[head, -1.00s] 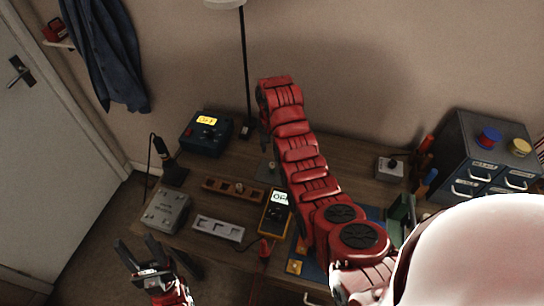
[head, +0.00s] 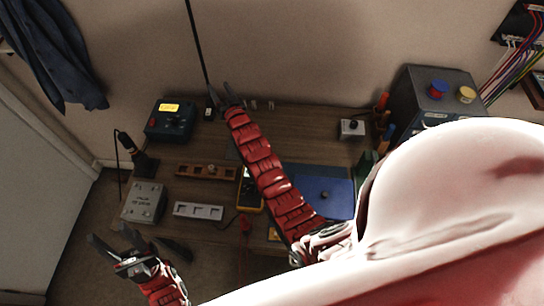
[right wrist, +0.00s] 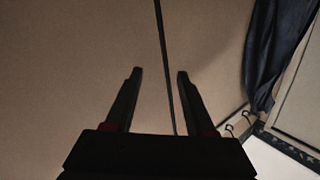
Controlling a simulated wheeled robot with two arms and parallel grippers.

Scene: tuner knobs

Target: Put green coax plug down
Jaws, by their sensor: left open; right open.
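I cannot make out a green coax plug in either view. Several small pale pieces (head: 262,105) stand at the back of the desk, just right of my right gripper (head: 226,97), too small to identify. My right gripper is open near the black lamp pole at the back edge. In the right wrist view, its two fingers (right wrist: 160,82) stand apart with nothing between them, against the wall and pole. My left gripper (head: 115,248) is open and empty off the desk's front left.
The wooden desk (head: 290,128) holds a dark teal box with a yellow display (head: 170,119), a grey box (head: 144,201), a wooden rack (head: 205,172), a grey slotted strip (head: 198,211), a yellow meter (head: 250,190) and a blue mat (head: 325,193). A drawer cabinet (head: 425,95) stands right.

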